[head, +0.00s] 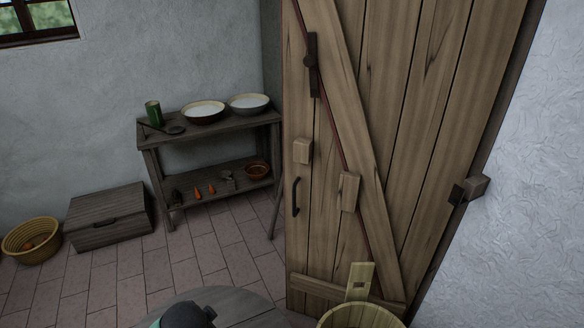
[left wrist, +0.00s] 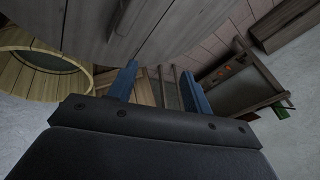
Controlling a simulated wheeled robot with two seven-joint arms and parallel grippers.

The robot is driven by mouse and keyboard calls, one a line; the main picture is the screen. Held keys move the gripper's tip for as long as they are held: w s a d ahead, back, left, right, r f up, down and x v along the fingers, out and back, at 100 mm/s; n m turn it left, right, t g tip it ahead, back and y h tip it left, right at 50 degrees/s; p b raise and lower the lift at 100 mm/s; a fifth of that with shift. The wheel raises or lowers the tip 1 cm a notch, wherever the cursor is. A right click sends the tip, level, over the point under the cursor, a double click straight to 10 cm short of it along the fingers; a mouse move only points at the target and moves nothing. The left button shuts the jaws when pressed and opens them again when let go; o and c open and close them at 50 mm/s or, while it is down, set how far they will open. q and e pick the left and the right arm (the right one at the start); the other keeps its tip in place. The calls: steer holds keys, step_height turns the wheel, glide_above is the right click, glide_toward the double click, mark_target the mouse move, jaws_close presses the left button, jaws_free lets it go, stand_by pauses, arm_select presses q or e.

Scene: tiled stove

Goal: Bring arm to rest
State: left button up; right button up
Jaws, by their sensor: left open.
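My left gripper (left wrist: 158,70) shows in the left wrist view with its two blue fingers apart. Nothing is between them. It is close to a round grey wooden top (left wrist: 180,22), which fills the upper part of that view. The same top (head: 240,302) shows at the bottom of the head view. A dark rounded shape with a green edge is cut off there, and I cannot tell what it is. I see no fingers in the head view. My right gripper is in neither view.
A plank door (head: 410,130) stands at the centre right, with a wooden bucket (head: 360,315) in front. A two-level side table (head: 222,125) holds bowls and a green cup (head: 154,113). A chest (head: 108,214) and basket (head: 32,240) sit left. The tiled floor between is clear.

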arm_select(q)
steer(key=s+d+f+n+g+h, duration=0.1)
steer(key=s+d+f+n, duration=0.1)
steer(key=s, duration=0.7)
steer(key=s+d+f+n+g+h, duration=0.1)
steer(key=s+d+f+n+g, duration=0.1)
steer(key=s+d, duration=0.4)
steer(key=s+f+n, duration=0.1)
steer(key=s+n, duration=0.1)
steer(key=s, duration=0.2)
steer(key=shift+f+p, duration=0.25)
steer(key=shift+p, duration=0.15)
